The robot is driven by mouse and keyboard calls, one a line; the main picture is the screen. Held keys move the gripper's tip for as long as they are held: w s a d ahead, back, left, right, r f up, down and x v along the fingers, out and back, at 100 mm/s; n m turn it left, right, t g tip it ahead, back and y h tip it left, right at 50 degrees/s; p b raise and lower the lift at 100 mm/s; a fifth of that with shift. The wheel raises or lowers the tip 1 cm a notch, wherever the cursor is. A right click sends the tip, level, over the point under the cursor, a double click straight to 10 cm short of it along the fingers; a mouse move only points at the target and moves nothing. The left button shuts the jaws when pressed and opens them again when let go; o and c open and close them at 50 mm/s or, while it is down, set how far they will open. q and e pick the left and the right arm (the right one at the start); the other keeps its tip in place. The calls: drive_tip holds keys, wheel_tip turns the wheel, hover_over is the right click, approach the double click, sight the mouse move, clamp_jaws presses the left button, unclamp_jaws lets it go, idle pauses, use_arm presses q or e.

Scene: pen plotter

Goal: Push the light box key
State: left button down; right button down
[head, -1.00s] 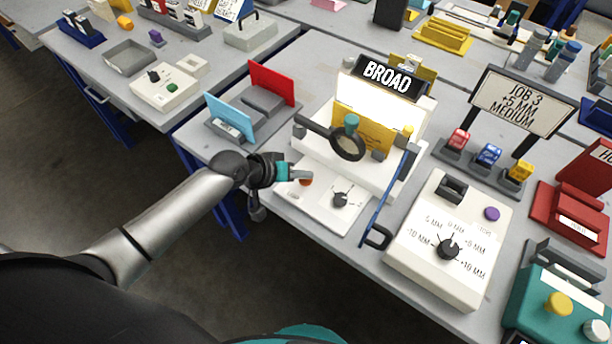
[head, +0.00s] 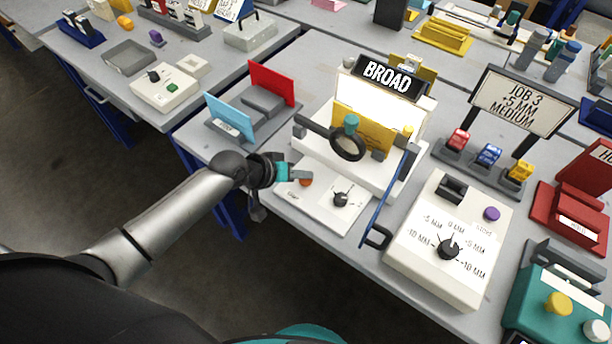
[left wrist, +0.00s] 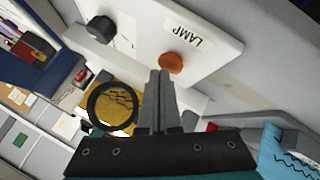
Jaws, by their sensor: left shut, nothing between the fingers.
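The light box (head: 318,205) is a white unit with a sloped base, a bright back panel and a sign reading BROAD. Its orange key (head: 306,181) sits on the front left of the base. In the left wrist view the orange key (left wrist: 171,63) is beside the word LAMP. My left gripper (head: 302,175) is shut and empty, with its fingertips at the key. In the left wrist view the shut fingertips (left wrist: 160,74) appear just beside the key; I cannot tell whether they touch it. My right gripper is not in view.
A black dial (head: 341,199) is right of the key. A magnifier ring (head: 347,142) and a yellow plate (head: 372,133) stand above the base. A blue and red holder (head: 262,100) is behind left. A white dial box (head: 430,262) stands to the right.

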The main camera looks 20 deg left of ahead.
sight(302, 182)
use_arm(q)
drive_tip(key=shift+f, duration=0.1)
drive_tip(key=shift+f, duration=0.4)
idle(0.3)
drive_tip(key=shift+s+r+p, duration=0.1)
drive_tip(key=shift+r+p, duration=0.3)
drive_tip(key=shift+p, duration=0.05)
wheel_tip(302, 182, up, 6)
drive_tip(key=p, duration=0.6)
drive_tip(key=shift+r+p, duration=0.1)
drive_tip(key=shift+p, duration=0.25)
